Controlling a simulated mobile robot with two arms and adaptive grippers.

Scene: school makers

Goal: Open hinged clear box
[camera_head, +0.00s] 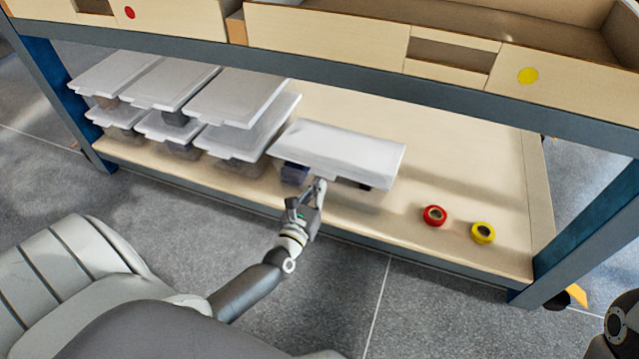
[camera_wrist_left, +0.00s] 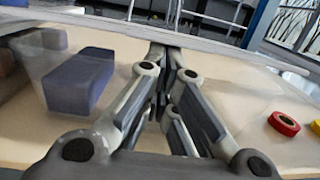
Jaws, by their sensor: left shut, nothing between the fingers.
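The clear box (camera_head: 338,150) stands by itself on the lower shelf, with a flat whitish lid that looks closed. Dark blue and black items show inside or through it; a dark blue block (camera_wrist_left: 78,78) shows through the clear wall in the left wrist view. My left gripper (camera_head: 319,184) is at the front edge of the lid, its fingers shut with nothing between them. In the left wrist view the fingertips (camera_wrist_left: 172,50) reach up to the lid's edge; I cannot tell whether they touch it. Only a dark part of my right arm shows at the lower right corner.
Several lidded clear boxes (camera_head: 240,97) are stacked on the left of the shelf (camera_head: 470,165). A red tape roll (camera_head: 434,215) and a yellow one (camera_head: 483,233) lie at the right. The upper shelf's metal beam (camera_head: 400,92) runs above. Free shelf lies right of the box.

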